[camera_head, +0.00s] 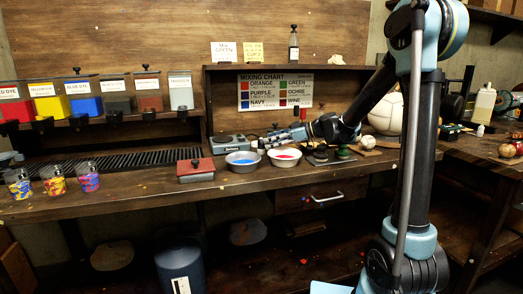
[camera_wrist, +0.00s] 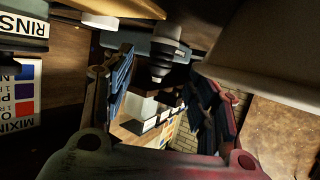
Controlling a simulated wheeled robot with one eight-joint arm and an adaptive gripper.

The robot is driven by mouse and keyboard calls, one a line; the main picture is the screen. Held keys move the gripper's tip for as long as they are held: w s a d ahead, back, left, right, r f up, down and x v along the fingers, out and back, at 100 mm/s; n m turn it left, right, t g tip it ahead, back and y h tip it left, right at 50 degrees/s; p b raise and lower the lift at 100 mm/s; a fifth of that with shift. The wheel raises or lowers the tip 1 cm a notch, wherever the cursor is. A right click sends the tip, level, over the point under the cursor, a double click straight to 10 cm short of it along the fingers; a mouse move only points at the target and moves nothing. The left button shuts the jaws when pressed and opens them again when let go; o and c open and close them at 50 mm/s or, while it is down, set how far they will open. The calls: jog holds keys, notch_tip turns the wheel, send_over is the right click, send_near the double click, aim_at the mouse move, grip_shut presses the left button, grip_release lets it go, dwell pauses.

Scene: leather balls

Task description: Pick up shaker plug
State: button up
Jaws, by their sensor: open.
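My gripper (camera_head: 270,141) reaches left over the back of the bench, just behind the two bowls. In the wrist view my gripper (camera_wrist: 160,68) is open, with one blue-padded finger on each side. A grey, stepped, round piece that looks like the shaker plug (camera_wrist: 166,52) shows between the fingers. It appears apart from both fingers, and I cannot tell its exact depth. In the head view the plug is too small or hidden at the gripper to make out.
A blue-filled bowl (camera_head: 243,161) and a red-filled bowl (camera_head: 285,158) stand close in front. A red-lidded box (camera_head: 196,170) is to the left. A mixing chart (camera_head: 275,91) hangs behind. Paint-marked jars (camera_head: 53,181) stand far left. A pale ball (camera_head: 386,113) is right.

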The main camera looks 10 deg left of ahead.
aim_at(261, 143)
jog(key=shift+x, duration=2.8)
jog(key=c, duration=1.2)
